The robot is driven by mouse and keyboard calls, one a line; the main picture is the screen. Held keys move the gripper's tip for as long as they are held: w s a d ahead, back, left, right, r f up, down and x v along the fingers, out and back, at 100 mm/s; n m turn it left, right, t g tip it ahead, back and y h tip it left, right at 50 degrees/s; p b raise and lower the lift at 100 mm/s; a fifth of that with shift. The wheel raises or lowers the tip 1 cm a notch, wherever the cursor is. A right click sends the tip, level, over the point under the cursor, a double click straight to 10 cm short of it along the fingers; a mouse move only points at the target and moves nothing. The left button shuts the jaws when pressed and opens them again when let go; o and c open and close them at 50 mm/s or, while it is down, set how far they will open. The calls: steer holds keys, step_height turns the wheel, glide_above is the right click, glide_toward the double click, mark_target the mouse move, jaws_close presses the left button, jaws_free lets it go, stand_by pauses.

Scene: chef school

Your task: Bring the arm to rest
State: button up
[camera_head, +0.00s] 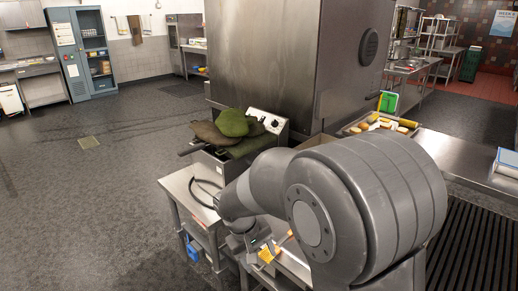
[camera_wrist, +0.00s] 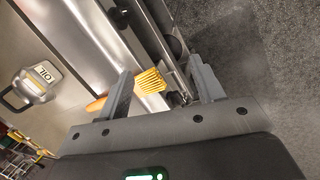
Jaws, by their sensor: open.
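My arm reaches across the right half of the head view and bends down to a steel table (camera_head: 190,192). My gripper (camera_head: 258,246) is low beside that table, partly hidden by the arm. In the wrist view the two fingers of my gripper (camera_wrist: 164,78) stand wide apart. A brush with yellow bristles (camera_wrist: 151,80) and an orange handle shows between and behind the fingers, its handle partly hidden by the left finger. The brush also shows in the head view (camera_head: 267,254), close to the gripper. I cannot tell whether they touch.
A steel appliance with green and brown cloth-like items (camera_head: 233,124) stands on the table. A container labelled OIL (camera_wrist: 30,88) lies left in the wrist view. A tray of food (camera_head: 380,123) stands behind the arm. Open floor (camera_head: 90,195) spreads left.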

steer(key=s+d+r+m+t+y, duration=0.3)
steer(key=s+d+r+m+t, duration=0.2)
steer(key=s+d+r, duration=1)
steer(key=s+r, duration=0.1)
steer(key=s, duration=0.2)
steer(key=shift+r, duration=0.15)
